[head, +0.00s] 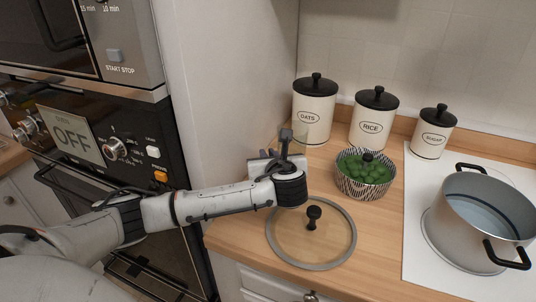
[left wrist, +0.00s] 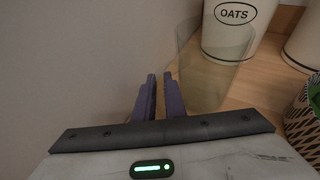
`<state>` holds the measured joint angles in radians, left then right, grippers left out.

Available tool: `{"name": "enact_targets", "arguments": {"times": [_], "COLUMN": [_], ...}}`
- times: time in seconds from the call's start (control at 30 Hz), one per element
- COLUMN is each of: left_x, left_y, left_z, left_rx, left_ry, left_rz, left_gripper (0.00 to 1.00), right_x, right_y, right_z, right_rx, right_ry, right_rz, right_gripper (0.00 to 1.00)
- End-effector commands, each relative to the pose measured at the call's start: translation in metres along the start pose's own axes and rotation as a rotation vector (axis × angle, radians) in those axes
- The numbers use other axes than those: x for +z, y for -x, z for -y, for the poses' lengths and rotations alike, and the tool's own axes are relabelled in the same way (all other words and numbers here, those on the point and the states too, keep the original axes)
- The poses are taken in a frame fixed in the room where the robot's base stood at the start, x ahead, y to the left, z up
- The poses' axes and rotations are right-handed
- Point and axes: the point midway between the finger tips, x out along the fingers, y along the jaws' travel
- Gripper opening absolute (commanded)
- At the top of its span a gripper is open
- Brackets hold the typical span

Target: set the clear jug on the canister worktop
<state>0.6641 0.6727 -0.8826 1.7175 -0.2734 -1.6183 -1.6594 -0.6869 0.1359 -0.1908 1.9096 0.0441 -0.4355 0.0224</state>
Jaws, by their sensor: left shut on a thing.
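The clear jug (left wrist: 212,75) is a faint see-through shape in the left wrist view, just beyond and to the right of my fingers. In the head view it is hardly visible, mostly lost behind my left gripper (head: 285,145). My left gripper, also in the left wrist view (left wrist: 161,85), has its purple fingers close together, shut on the jug at its near side. The canister worktop (head: 385,235) is light wood; the jug is over its back left part, in front of the oats canister (head: 313,115). Whether its base touches the wood cannot be told. My right gripper is not in view.
Rice (head: 373,122) and sugar (head: 433,134) canisters line the back. A striped bowl (head: 364,188) of green things and a glass lid (head: 335,243) sit on the worktop. A steel pot (head: 465,228) stands on the white hob at right. The tall cabinet side (head: 225,100) is close at left.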

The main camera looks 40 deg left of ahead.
Motion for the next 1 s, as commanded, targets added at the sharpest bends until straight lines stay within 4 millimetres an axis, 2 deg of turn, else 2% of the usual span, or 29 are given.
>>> {"name": "enact_targets", "arguments": {"times": [0.03, 0.13, 0.53, 0.67, 1.0], "left_x": [-0.001, -0.001, 0.002, 0.002, 0.002], "left_y": [0.000, 0.000, 0.006, 0.027, 0.098], "left_z": [0.000, 0.000, 0.001, 0.001, 0.001], "left_rx": [0.000, 0.000, -0.001, -0.004, -0.004], "left_ry": [-0.001, -0.001, -0.001, 0.000, 0.000], "left_rz": [0.000, 0.000, -0.001, -0.001, -0.002], "left_gripper": [0.14, 0.29, 0.29, 0.29, 0.29], "right_x": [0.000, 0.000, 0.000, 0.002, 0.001], "right_y": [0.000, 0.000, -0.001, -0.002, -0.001], "right_z": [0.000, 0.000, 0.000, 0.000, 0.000], "right_rx": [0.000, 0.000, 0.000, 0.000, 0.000], "right_ry": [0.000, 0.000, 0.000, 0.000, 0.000], "right_rz": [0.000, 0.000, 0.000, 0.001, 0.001], "right_gripper": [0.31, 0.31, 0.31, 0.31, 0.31]}}
